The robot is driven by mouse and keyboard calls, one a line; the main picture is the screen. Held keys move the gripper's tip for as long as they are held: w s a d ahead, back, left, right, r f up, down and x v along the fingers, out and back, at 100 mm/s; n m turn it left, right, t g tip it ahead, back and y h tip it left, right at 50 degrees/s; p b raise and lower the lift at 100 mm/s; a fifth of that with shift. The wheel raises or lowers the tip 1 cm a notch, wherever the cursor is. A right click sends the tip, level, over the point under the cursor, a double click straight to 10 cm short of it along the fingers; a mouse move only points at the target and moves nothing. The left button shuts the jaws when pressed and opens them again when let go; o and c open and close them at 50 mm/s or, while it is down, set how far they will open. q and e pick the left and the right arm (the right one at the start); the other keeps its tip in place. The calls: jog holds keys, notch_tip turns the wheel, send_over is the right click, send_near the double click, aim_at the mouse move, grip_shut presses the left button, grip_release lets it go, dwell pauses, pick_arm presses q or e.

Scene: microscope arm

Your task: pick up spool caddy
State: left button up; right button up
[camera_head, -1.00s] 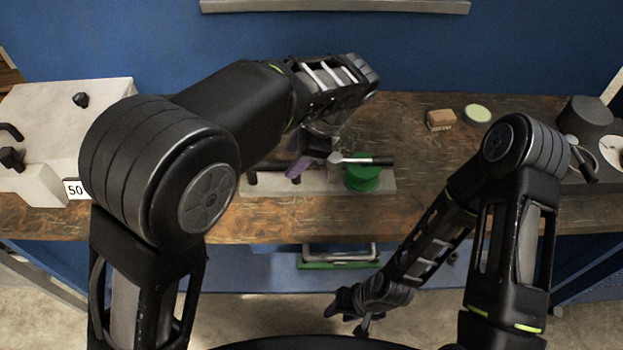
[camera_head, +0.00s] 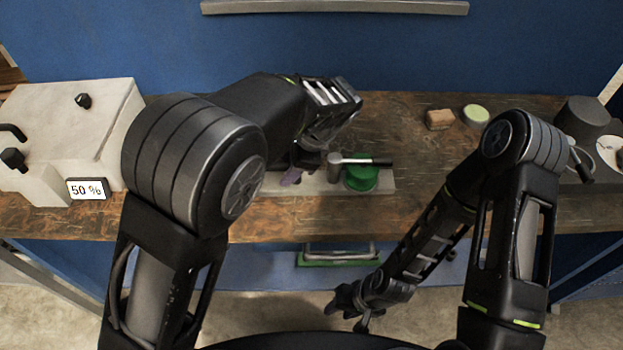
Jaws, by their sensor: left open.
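The spool caddy appears to be the long pale base (camera_head: 385,183) near the table's front edge. It bears a green spool (camera_head: 361,180) at its right. A grey metal post with a black-tipped bar (camera_head: 367,162) stands beside and partly over the spool. A small purple piece (camera_head: 291,177) shows at the left part of the base. My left gripper (camera_head: 303,163) hangs over the left part of the caddy, open. Its fingers are dark and partly hidden by my own wrist; contact cannot be told. My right gripper (camera_head: 348,308) is low, in front of the table; its jaw opening is unclear.
A white box with a 50 % display (camera_head: 87,189) stands at the left. A brown block (camera_head: 439,119) and a pale green disc (camera_head: 476,114) lie behind right. A dark grey device (camera_head: 583,120) stands far right. A green-edged metal handle (camera_head: 340,257) is below the table edge.

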pick_arm(q)
grip_shut()
dwell(0.4)
dwell(0.9)
